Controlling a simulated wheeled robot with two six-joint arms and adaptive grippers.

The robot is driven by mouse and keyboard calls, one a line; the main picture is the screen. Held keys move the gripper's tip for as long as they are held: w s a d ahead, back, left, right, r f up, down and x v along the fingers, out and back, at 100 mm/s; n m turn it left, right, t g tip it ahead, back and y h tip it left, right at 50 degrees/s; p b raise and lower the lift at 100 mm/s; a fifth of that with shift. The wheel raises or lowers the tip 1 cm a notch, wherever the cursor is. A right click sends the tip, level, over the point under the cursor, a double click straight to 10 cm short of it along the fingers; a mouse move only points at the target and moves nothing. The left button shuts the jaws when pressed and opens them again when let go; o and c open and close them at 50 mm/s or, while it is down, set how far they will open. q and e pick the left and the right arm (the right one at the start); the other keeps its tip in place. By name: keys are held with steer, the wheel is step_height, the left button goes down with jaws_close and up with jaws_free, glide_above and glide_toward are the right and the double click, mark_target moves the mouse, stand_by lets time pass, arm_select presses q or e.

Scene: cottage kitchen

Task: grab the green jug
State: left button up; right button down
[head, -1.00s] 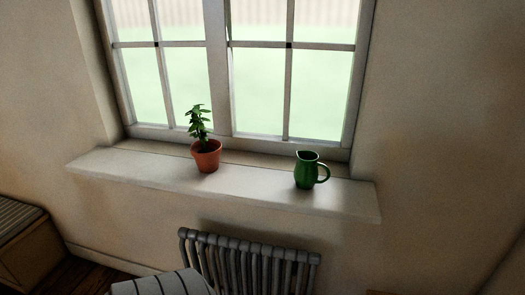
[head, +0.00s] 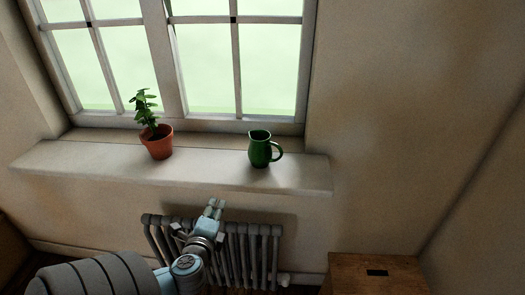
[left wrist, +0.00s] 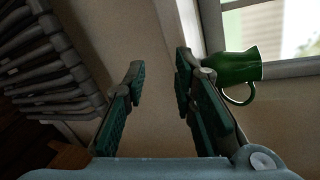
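The green jug (head: 260,150) stands upright on the white windowsill (head: 100,165), its handle to the right. It also shows in the left wrist view (left wrist: 232,68), beyond the right-hand finger. My left gripper (head: 214,208) is below and in front of the sill, before the radiator, and apart from the jug. In the left wrist view the fingers (left wrist: 157,80) are spread with nothing between them. My right gripper is not in view.
A potted plant (head: 158,142) in a terracotta pot stands left of the jug on the sill. A grey radiator (head: 262,245) is under the sill. A wooden box (head: 375,273) with a dark slot is at lower right. The sill between plant and jug is clear.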

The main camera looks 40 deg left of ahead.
mark_target(265, 152)
arm_select(q)
steer(key=w+d+r+m+t+h, duration=0.1)
steer(key=w+r+m+t+h, duration=0.3)
steer(key=m, duration=0.7)
steer(key=w+d+r+m+t+h, duration=0.1)
steer(key=w+r+m+t+h, duration=0.35)
steer(key=m, duration=0.65)
steer(key=shift+m+g+h, duration=0.35)
steer(key=shift+m+g, duration=0.55)
steer(key=shift+g, duration=0.05)
steer(key=w, duration=1)
steer(key=w+d, duration=0.1)
steer(key=w, duration=0.4)
steer(key=shift+w+f, duration=0.35)
steer(key=shift+s, duration=0.1)
jaws_close()
